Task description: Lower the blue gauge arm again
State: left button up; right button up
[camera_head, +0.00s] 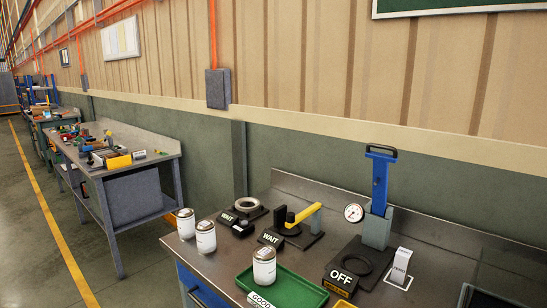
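The blue gauge arm (379,182) stands upright at the right of the workbench, with a black handle at its top. It rises from a grey block (377,228), and a round dial gauge (354,212) sits at its left side. A black base with a ring (363,262) lies in front of it and looks empty. A black sign reading OFF (341,280) is at the front of this base. Neither of my grippers is in view.
A white jar (264,267) stands on a green tray (298,286); two more jars (205,236) stand at the left edge. A yellow lever fixture (303,216) and a ring fixture (246,207) have WAIT signs. A white tag (401,266) stands right of the gauge.

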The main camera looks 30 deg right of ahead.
aim_at(381, 162)
jog(key=z, duration=1.6)
